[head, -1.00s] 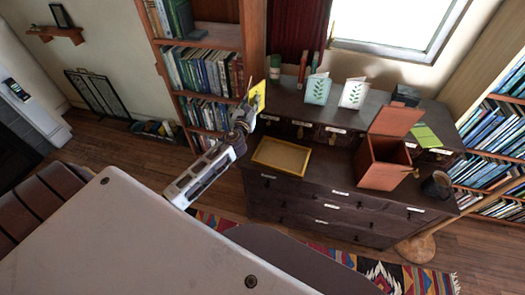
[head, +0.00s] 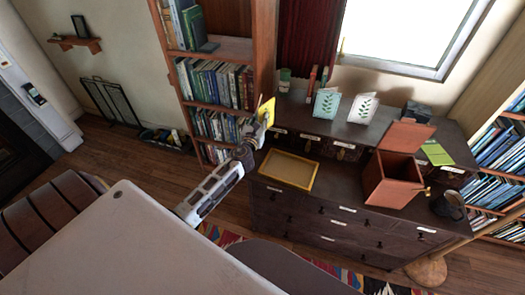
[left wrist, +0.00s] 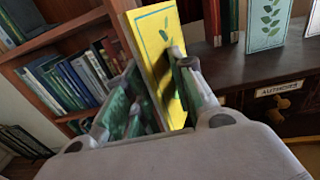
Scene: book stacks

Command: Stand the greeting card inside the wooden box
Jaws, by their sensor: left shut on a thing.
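My left gripper (head: 255,128) is shut on a yellow greeting card (head: 265,112) and holds it up in the air, left of the dresser. In the left wrist view the yellow card (left wrist: 158,62) stands upright between the fingers, with a blue border line and a green leaf print. The wooden box (head: 392,187) is reddish brown and stands on the right part of the dresser with its lid (head: 407,135) swung open. The held card is well to the left of the box. My right gripper is not in view.
A yellow-rimmed tray (head: 288,170) lies on the dresser (head: 335,190) between card and box. Two leaf-print cards, one blue (head: 326,102) and one white (head: 362,107), stand on the raised back shelf. A dark mug (head: 448,204) and a green booklet (head: 436,153) are near the box.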

